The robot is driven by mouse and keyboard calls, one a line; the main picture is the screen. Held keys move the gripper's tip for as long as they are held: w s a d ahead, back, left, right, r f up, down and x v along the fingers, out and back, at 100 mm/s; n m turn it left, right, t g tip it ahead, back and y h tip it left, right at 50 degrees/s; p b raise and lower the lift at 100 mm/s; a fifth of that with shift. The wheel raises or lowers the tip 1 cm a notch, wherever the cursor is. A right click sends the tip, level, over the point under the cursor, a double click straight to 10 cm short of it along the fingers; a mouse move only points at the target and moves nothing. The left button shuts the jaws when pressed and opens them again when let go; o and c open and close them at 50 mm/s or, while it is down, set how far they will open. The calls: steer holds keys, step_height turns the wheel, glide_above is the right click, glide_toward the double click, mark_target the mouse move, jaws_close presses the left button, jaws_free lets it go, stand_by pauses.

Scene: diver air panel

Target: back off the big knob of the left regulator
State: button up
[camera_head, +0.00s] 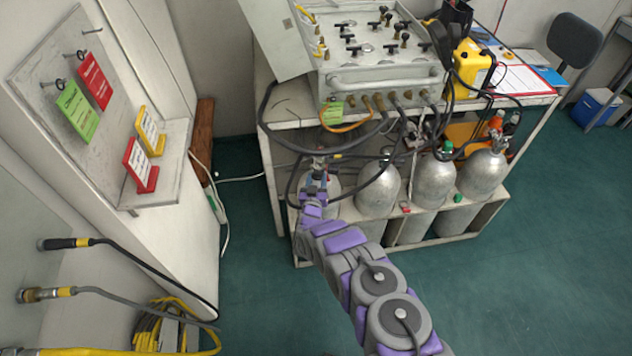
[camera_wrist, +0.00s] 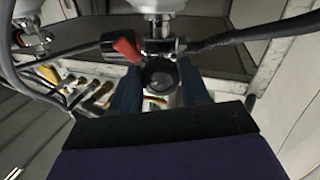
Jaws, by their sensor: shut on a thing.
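My gripper (camera_head: 319,166) is at the top of the leftmost silver cylinder in the rack, under the bench. In the wrist view its two dark blue fingers (camera_wrist: 158,90) stand on either side of a dark round knob (camera_wrist: 160,74), shut on it. The knob is on a metal regulator fitting (camera_wrist: 155,46) at a cylinder's neck. A red part (camera_wrist: 127,48) sticks out beside it. A dark hose (camera_wrist: 235,33) leads away from the fitting. In the head view my gripper and hoses largely hide this regulator.
Several silver cylinders (camera_head: 433,181) stand close together in a low white rack (camera_head: 492,214). Black hoses hang around my gripper from the air panel (camera_head: 385,82) on the bench. A white board with tags (camera_head: 66,91) stands at left. Green floor is clear at right.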

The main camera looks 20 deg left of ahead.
steer(key=n, duration=0.2)
steer(key=n+b, duration=0.1)
steer(key=shift+d+f+n, duration=0.15)
steer(key=shift+f+n, duration=0.1)
steer(key=shift+n, duration=0.15)
steer(key=n+b, duration=0.1)
steer(key=n, duration=0.2)
steer(key=shift+r+n, duration=0.15)
steer(key=shift+n, duration=0.15)
steer(key=n, duration=0.3)
steer(key=shift+d+r+n+b, duration=0.1)
steer(key=shift+n+b, duration=0.2)
steer(key=shift+n, duration=1.9)
steer(key=o, duration=1)
steer(key=shift+o, duration=0.2)
steer(key=shift+r, duration=0.1)
